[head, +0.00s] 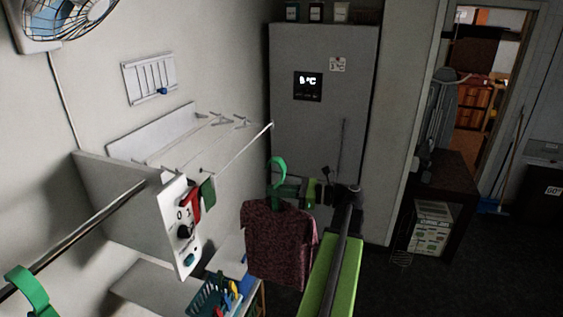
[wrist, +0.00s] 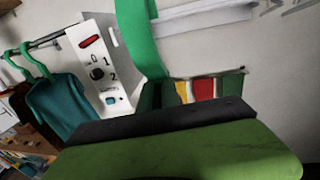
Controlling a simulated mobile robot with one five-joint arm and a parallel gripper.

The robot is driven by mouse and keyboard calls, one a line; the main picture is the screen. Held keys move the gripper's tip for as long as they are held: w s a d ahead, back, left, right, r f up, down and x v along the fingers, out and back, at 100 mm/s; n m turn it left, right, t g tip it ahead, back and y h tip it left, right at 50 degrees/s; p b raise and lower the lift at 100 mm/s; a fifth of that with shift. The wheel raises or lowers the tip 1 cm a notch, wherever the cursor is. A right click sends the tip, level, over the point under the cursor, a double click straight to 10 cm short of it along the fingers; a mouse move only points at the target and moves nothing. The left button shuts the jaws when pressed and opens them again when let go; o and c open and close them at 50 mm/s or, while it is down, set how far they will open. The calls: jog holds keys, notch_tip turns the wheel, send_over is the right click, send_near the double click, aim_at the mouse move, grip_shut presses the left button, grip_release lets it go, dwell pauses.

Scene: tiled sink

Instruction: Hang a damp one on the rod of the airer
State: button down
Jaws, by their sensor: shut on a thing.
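My gripper (head: 292,190) is shut on a green hanger (head: 278,172) that carries a dark red speckled garment (head: 275,240). The hanger's hook stands up above the jaws and the garment hangs below. In the wrist view the hanger (wrist: 140,40) is large and close, and the garment is not clearly seen. The airer (head: 150,135) is on the left wall, with a thin pale rod (head: 247,145) reaching out to the right. In the head view the hook shows just below the rod's right end; I cannot tell its distance in depth.
A white control box (head: 180,228) with a dark knob stands left. A metal rail (head: 85,235) runs left of it, with another green hanger (head: 30,290). A teal garment (wrist: 58,105) hangs in the wrist view. Small coloured cloths (wrist: 205,88) hang nearby. A basket (head: 205,297) is below.

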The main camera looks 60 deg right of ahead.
jog(key=shift+s+d+r+y, duration=0.15)
jog(key=shift+s+d+r, duration=0.05)
jog(key=shift+s+r, duration=0.3)
jog(key=shift+s+d+r+y, duration=0.15)
jog(key=shift+s+r, duration=0.2)
jog(key=shift+r, duration=0.1)
jog(key=shift+f, duration=0.1)
jog(key=shift+w+a, duration=0.15)
jog(key=shift+w, duration=0.2)
jog(key=w+a+f+b, duration=0.1)
jog(key=w+a, duration=0.1)
jog(key=w, duration=0.5)
jog(key=w+a+f+b, duration=0.1)
jog(key=w+f+b, duration=0.1)
jog(key=w, duration=0.6)
jog(key=shift+a, duration=0.35)
jog(key=c, duration=1.5)
grip_release()
